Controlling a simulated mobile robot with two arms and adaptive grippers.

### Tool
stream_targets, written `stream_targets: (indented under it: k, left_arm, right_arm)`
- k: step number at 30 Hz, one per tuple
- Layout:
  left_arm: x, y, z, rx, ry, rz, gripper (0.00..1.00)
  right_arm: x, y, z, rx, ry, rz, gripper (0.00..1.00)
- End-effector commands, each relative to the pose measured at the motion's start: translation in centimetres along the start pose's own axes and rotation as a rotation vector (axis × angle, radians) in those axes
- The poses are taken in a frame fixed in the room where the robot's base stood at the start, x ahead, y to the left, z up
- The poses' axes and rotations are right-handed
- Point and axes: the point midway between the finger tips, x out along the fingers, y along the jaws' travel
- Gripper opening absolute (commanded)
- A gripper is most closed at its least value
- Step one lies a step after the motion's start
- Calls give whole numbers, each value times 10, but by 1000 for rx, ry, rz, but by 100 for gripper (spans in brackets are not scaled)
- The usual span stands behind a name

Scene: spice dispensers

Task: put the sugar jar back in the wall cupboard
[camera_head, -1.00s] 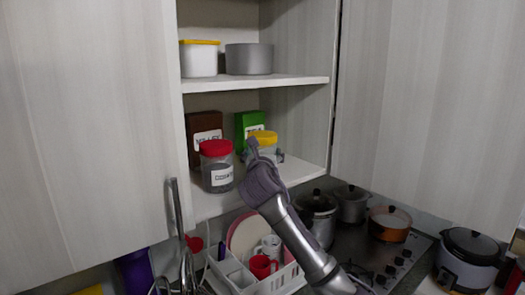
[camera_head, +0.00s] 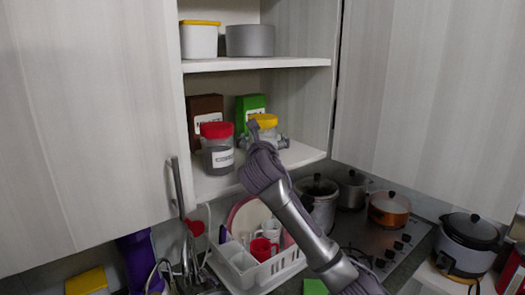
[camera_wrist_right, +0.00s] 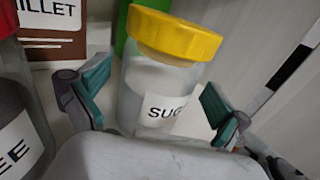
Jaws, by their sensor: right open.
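The sugar jar (camera_head: 264,121), clear with a yellow lid, stands on the lower shelf (camera_head: 215,188) of the open wall cupboard. In the right wrist view, the sugar jar (camera_wrist_right: 165,75) shows a label reading "SU" and part of another letter. My right gripper (camera_head: 267,138) is at the jar, with its arm rising from the lower right. In the wrist view, the right gripper (camera_wrist_right: 152,103) is open, one finger on each side of the jar; contact cannot be told. The gripper's body hides the jar's base. My left gripper is not in view.
A red-lidded jar (camera_head: 216,157) stands close left of the gripper. A brown box (camera_head: 205,111) and a green box (camera_head: 246,106) stand behind. A dish rack (camera_head: 275,271), pots (camera_head: 318,203) and a stove lie below. Cupboard doors flank the opening.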

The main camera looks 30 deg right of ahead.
Motion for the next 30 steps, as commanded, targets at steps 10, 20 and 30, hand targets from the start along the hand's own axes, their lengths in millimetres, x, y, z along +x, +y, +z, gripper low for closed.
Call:
stream_targets:
  k: [10, 20, 30]
  left_arm:
    - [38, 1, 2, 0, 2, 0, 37]
    - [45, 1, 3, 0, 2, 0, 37]
    - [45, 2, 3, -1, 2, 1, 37]
  right_arm:
    - [-74, 0, -4, 0, -4, 3, 100]
    - [-100, 0, -1, 0, 1, 1, 100]
    - [-100, 0, -1, 0, 1, 1, 100]
